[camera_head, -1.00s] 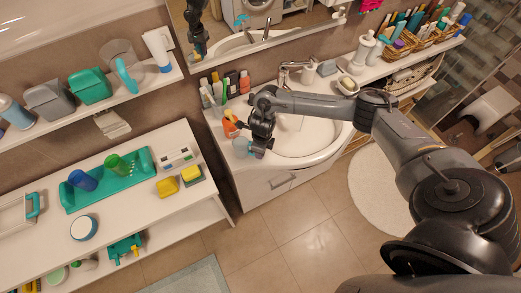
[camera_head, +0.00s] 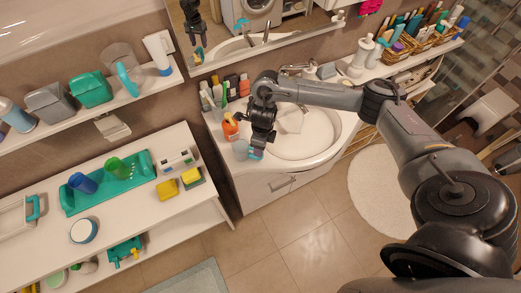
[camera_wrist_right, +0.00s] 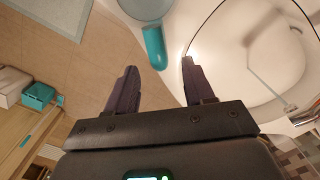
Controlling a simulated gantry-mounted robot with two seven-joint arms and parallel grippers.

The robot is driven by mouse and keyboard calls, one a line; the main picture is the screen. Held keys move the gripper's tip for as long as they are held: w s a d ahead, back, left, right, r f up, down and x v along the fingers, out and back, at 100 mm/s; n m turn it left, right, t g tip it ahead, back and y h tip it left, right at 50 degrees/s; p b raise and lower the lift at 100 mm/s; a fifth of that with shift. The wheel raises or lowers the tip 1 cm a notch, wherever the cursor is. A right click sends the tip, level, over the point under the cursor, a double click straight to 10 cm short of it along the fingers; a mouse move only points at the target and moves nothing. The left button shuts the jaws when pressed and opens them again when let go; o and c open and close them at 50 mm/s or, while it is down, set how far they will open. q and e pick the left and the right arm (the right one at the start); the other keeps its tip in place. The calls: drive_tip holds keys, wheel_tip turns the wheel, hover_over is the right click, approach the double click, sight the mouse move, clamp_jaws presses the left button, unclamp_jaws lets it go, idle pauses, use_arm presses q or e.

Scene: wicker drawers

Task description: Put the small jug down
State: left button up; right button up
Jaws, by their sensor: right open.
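The small jug (camera_head: 240,150) is clear grey with a teal handle (camera_head: 257,155). It appears to rest on the white washbasin counter near its front left edge. In the right wrist view, part of the jug (camera_wrist_right: 146,9) shows at the top, cut off by the frame. Its teal handle (camera_wrist_right: 155,48) points toward the gap between my fingers. My right gripper (camera_wrist_right: 157,72) is open, with its fingers spread on either side of the handle's end. In the head view, my right gripper (camera_head: 258,148) is beside the jug, at its handle. My left gripper is not in view.
An orange bottle (camera_head: 231,128) stands just behind the jug. Several bottles stand farther back along the wall. The basin (camera_head: 300,140) lies to the right. A white shelf table (camera_head: 135,220) with a teal tray (camera_head: 110,182) and yellow sponges (camera_head: 167,189) stands to the left.

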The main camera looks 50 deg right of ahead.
wheel_tip(320, 180, up, 5)
drive_tip(key=shift+p, duration=0.85)
drive_tip(key=shift+a, duration=0.4)
drive_tip(key=a+f+m+t+y, duration=0.3)
drive_tip(key=a+m, duration=0.1)
drive_tip(key=a, duration=1.4)
drive_tip(key=s+a+r+m+t+y, duration=0.25)
drive_tip(key=a+r+m, duration=0.25)
drive_tip(key=a+m, duration=0.5)
drive_tip(key=s+d+m+g+h, duration=0.1)
drive_tip(key=s+d+m+h, duration=0.1)
drive_tip(key=s+d+m, duration=0.5)
drive_tip(key=s+d+m+g+h, duration=0.1)
drive_tip(key=s+d+m+h, duration=0.2)
drive_tip(key=m, duration=1.4)
drive_tip(key=s+d, duration=0.4)
drive_tip(key=s, duration=0.1)
drive_tip(key=shift+d+f+m, duration=0.3)
drive_tip(key=shift+d+f, duration=0.05)
drive_tip(key=shift+r+h, duration=0.1)
drive_tip(key=shift+h, duration=0.15)
